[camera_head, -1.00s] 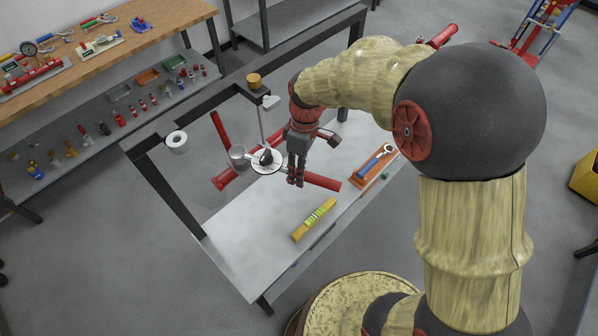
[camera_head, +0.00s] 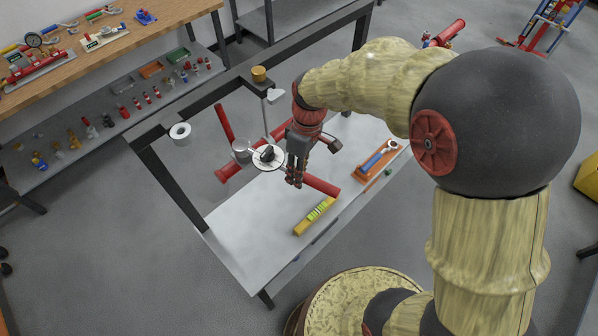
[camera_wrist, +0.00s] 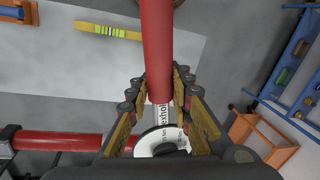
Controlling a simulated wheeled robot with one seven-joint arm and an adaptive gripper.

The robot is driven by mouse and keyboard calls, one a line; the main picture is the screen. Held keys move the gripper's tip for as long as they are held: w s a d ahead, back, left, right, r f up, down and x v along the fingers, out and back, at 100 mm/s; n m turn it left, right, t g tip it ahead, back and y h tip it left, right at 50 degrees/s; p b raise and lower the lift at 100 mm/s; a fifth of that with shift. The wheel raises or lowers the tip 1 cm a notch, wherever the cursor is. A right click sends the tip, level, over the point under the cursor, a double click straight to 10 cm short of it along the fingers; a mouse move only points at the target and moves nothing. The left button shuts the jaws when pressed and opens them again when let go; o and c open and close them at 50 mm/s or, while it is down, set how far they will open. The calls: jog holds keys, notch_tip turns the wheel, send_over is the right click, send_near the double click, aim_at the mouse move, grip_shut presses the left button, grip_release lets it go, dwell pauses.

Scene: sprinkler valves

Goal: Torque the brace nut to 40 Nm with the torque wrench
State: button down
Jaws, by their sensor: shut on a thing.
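My gripper (camera_head: 294,181) is shut on a red bar (camera_wrist: 156,50) above the table. The bar sticks out to the right of my fingers in the head view (camera_head: 322,187); I cannot tell whether it is the torque wrench. Beneath it in the wrist view runs a white lettered strip (camera_wrist: 162,113), leading to a white disc (camera_wrist: 165,136) with a dark middle. The disc shows left of my gripper in the head view (camera_head: 259,164). An orange holder (camera_head: 359,174) carries a blue-handled tool (camera_head: 373,161) with a ring end. I cannot make out the brace nut.
A yellow level-like block (camera_head: 315,216) lies on the white table (camera_head: 250,225). Red pipes (camera_head: 224,122) and a clear cup (camera_head: 241,148) stand left of my gripper. A dark frame (camera_head: 172,183) surrounds the work. The table's front left is clear.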

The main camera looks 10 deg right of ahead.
jog(key=shift+s+a+m, duration=0.4)
jog(key=shift+s, duration=0.15)
dwell(0.6)
jog(key=shift+s+a+f+m+t+y, duration=0.1)
jog(key=shift+s+a+m+t+y, duration=0.2)
jog(key=shift+s+a+m, duration=1.05)
dwell(0.7)
jog(key=shift+s+a+m, duration=0.35)
jog(key=shift+a+m, duration=0.15)
jog(key=shift+a, duration=0.4)
jog(key=shift+s+a+m, duration=0.35)
jog(key=shift+a+m, duration=0.1)
jog(key=shift+a, duration=0.4)
dwell(0.8)
jog(key=shift+s+a+f+m+t+p, duration=0.1)
jog(key=shift+s+a+m+t+p, duration=0.1)
jog(key=shift+a+m, duration=0.3)
jog(key=shift+s+a+m+t+p, duration=0.2)
jog(key=shift+a+m, duration=0.1)
jog(key=shift+a, duration=0.4)
jog(key=shift+d, duration=0.2)
jog(key=shift+w+d+n+b, duration=0.1)
jog(key=shift+d+n+b, duration=0.2)
jog(key=shift+d, duration=0.05)
jog(key=shift+d, duration=0.2)
dwell(0.3)
